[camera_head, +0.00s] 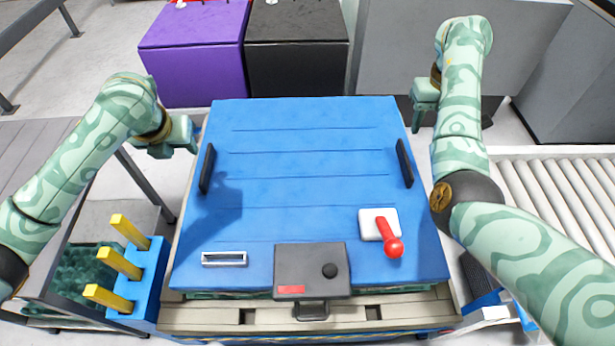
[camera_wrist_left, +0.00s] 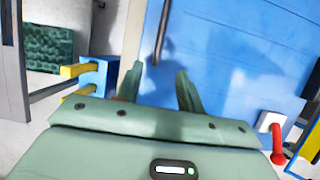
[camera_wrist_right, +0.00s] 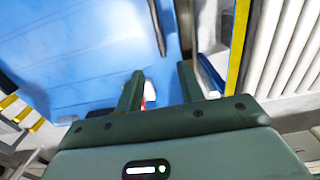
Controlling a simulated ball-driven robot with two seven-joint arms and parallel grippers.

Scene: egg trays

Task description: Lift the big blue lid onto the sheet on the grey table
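The big blue lid (camera_head: 300,205) lies flat on a beige base in front of me. It has a black left handle (camera_head: 207,168) and a black right handle (camera_head: 404,163). My left gripper (camera_head: 172,148) is above the lid's left edge, apart from the left handle; in the left wrist view the handle (camera_wrist_left: 162,35) lies ahead of its parted, empty fingers (camera_wrist_left: 160,88). My right gripper (camera_head: 422,112) is beyond the lid's right edge; in the right wrist view the right handle (camera_wrist_right: 157,28) lies ahead of its parted, empty fingers (camera_wrist_right: 160,88). I cannot make out the sheet.
A grey box with a black knob (camera_head: 312,268) and a red lever (camera_head: 388,236) stand at the lid's near side. Yellow pegs on a blue block (camera_head: 150,285) stand left, a roller conveyor (camera_head: 560,195) right. Purple (camera_head: 195,50) and black (camera_head: 297,60) boxes stand behind.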

